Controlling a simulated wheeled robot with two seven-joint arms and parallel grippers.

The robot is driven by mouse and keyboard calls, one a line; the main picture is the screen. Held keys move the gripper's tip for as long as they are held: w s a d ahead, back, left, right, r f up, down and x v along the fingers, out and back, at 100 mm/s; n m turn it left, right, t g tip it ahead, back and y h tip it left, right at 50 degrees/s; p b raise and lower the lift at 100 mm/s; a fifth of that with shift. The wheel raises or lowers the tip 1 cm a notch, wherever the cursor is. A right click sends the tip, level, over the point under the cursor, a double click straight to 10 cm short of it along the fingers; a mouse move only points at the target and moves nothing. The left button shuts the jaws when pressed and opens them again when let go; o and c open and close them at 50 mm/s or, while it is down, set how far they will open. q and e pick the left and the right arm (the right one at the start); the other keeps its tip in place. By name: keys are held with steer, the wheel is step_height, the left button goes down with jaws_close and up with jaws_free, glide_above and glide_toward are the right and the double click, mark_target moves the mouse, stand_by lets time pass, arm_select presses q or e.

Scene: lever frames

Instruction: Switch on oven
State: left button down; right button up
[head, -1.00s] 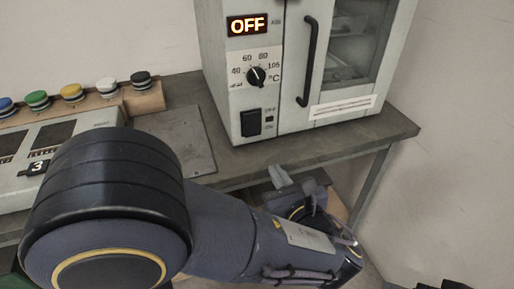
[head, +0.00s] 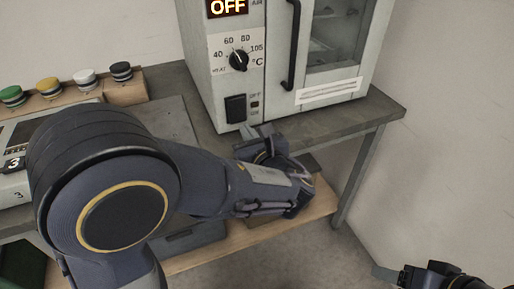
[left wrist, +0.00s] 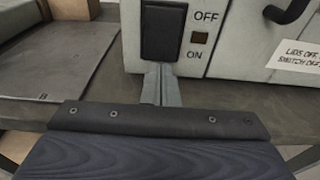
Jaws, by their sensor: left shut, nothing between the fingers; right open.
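The oven (head: 212,75) is a pale box on the bench, and its display (head: 228,7) reads OFF. Its black rocker switch (head: 235,108) is low on the front panel, beside OFF and ON labels and a small dark lamp (head: 254,104). The switch also shows in the left wrist view (left wrist: 163,32). My left gripper (head: 253,131) is shut and empty, just below and in front of the switch. In the left wrist view its fingertips (left wrist: 160,70) reach the switch's lower edge; I cannot tell whether they touch. My right gripper (head: 432,275) is at the bottom right, partly cut off.
A temperature dial (head: 238,61) sits above the switch, and a black door handle (head: 292,45) is to the right. A rack with coloured caps (head: 125,92) and a numbered device (head: 14,185) stand left. A flat grey plate (head: 165,115) lies beside the oven.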

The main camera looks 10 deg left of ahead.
mark_target(239, 120)
arm_select(q)
steer(key=x, duration=0.3)
steer(key=shift+w, duration=0.1)
steer(key=shift+a, duration=0.1)
